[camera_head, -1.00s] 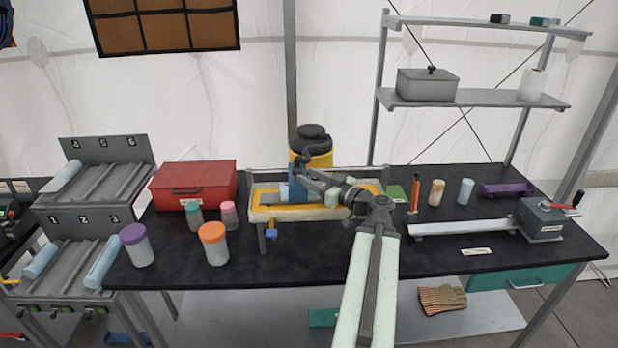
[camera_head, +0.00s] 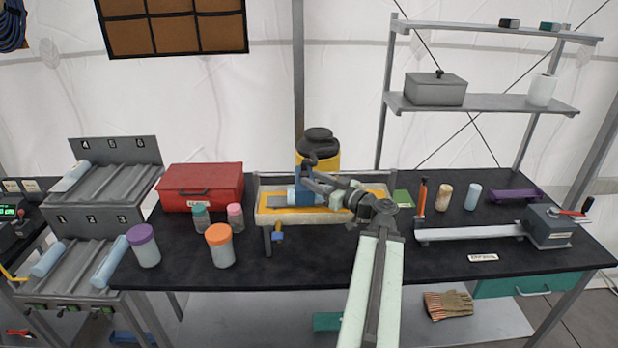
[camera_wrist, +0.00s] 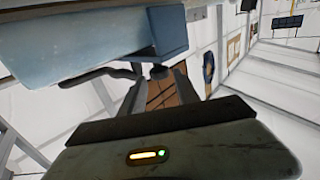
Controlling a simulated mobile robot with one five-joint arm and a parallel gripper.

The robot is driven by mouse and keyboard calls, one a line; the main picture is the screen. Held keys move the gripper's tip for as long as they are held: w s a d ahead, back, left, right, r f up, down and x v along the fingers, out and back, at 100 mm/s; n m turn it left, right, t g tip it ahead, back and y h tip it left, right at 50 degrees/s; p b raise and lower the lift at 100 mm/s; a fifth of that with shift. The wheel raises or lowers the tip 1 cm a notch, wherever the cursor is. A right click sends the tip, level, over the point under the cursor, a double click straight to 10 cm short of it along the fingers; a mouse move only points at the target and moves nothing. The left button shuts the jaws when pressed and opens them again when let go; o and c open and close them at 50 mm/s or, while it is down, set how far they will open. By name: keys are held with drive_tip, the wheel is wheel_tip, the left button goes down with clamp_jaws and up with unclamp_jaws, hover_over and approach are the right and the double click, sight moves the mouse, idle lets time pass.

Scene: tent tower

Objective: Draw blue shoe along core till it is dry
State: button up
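The blue shoe (camera_head: 304,174) stands over the tray on the bench, at the end of my gripper (camera_head: 309,183). In the wrist view the blue shoe (camera_wrist: 168,30) sits around the right end of the pale blue core (camera_wrist: 75,50). My two dark fingers (camera_wrist: 158,75) reach up to the shoe with a gap between them; they appear closed on its sides, though their tips are hard to make out. In the head view a short end of the core (camera_head: 291,196) shows left of the shoe. My arm hides part of it. Whether the core is wet cannot be seen.
The tray (camera_head: 290,218) has a pale rim and yellow inside. A yellow canister (camera_head: 325,160) stands behind it. Jars (camera_head: 220,252) and a red box (camera_head: 202,188) stand left.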

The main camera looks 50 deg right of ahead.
sight(301, 173)
drive_tip(key=w, duration=0.7)
drive_tip(key=shift+w+a, duration=0.1)
drive_tip(key=shift+w, duration=0.2)
drive_tip(key=shift+c, duration=0.4)
clamp_jaws()
drive_tip(key=shift+s, duration=0.1)
idle(0.5)
